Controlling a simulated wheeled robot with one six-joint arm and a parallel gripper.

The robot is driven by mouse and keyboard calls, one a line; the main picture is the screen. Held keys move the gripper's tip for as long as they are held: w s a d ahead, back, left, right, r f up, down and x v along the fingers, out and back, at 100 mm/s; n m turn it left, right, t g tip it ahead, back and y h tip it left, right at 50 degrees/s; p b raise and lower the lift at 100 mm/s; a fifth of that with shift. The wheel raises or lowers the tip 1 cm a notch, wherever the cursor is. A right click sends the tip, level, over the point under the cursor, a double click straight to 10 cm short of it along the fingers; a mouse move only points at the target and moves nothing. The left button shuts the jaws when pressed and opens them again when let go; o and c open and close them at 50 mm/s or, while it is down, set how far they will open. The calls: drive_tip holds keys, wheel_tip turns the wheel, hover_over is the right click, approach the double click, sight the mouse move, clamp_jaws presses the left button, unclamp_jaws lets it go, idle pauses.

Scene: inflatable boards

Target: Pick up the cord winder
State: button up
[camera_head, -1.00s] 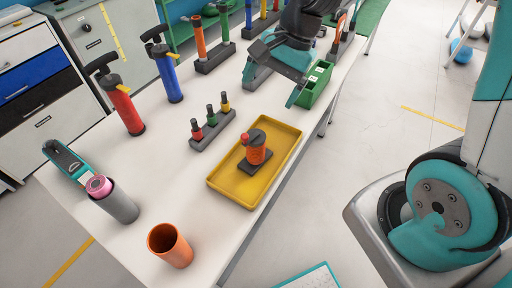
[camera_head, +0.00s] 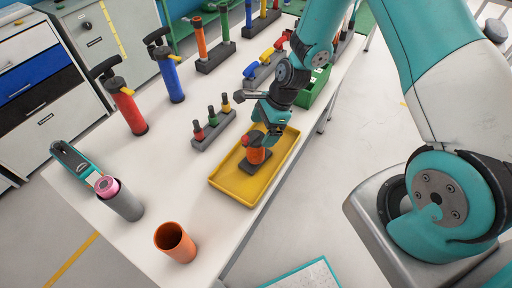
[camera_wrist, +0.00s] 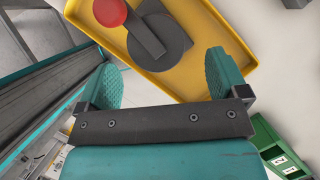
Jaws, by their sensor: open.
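The cord winder (camera_head: 256,156) is an orange drum on a dark base, standing in a yellow tray (camera_head: 232,188). In the wrist view the cord winder (camera_wrist: 165,42) shows from above, with a dark round top, a grey crank arm and a red knob. My gripper (camera_head: 267,132) is over the tray, close above the winder, and partly hides its top in the head view. In the wrist view my gripper (camera_wrist: 163,75) is open, its teal fingers wide apart and nothing between them. The winder lies beyond the fingertips, towards the top of that picture.
A rack of small coloured handles (camera_head: 213,128) stands left of the tray. An orange cup (camera_head: 175,243) and a grey cylinder (camera_head: 124,204) are near the table's front. A green bin (camera_head: 317,88) is behind my gripper. Red (camera_head: 128,108) and blue (camera_head: 170,75) pumps stand at left.

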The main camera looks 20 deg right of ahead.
sight(260, 136)
drive_tip(key=shift+p+x, duration=1.35)
drive_tip(key=shift+x, duration=1.65)
drive_tip(key=shift+s, duration=0.1)
drive_tip(key=c, duration=1.2)
drive_tip(key=shift+r, duration=0.1)
drive_tip(key=shift+c, duration=0.2)
